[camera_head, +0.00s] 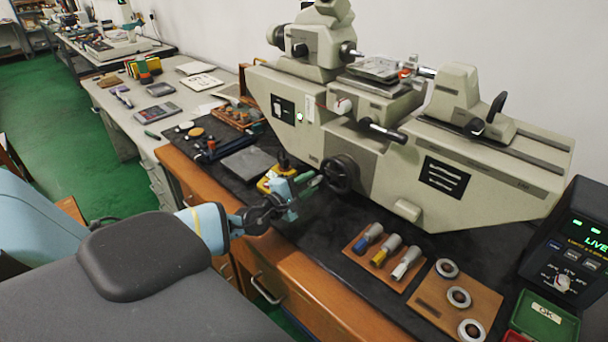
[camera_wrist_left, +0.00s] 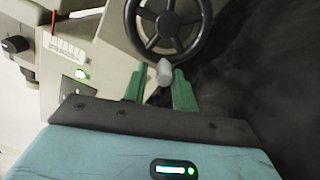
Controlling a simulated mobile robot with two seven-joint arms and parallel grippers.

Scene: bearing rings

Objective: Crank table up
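The measuring machine (camera_head: 400,170) stands on the bench with a small work table (camera_head: 376,69) on top. Its dark handwheel (camera_head: 341,174) is on the front and also shows in the left wrist view (camera_wrist_left: 186,42). A pale crank knob (camera_wrist_left: 164,72) sticks out from the wheel's rim. My left gripper (camera_head: 309,184) is just left of the handwheel. In the left wrist view its green fingers (camera_wrist_left: 159,78) are apart, with the knob between their tips. A gap shows on the left of the knob; contact on the right is unclear. My right gripper is not in view.
Right of the wheel, a board with several colour-banded cylinders (camera_head: 380,251) and a board with rings (camera_head: 458,297) lie on the black mat. A display box (camera_head: 572,250) and a green OK tray (camera_head: 544,319) are at the right. A grey plate (camera_head: 248,162) lies left.

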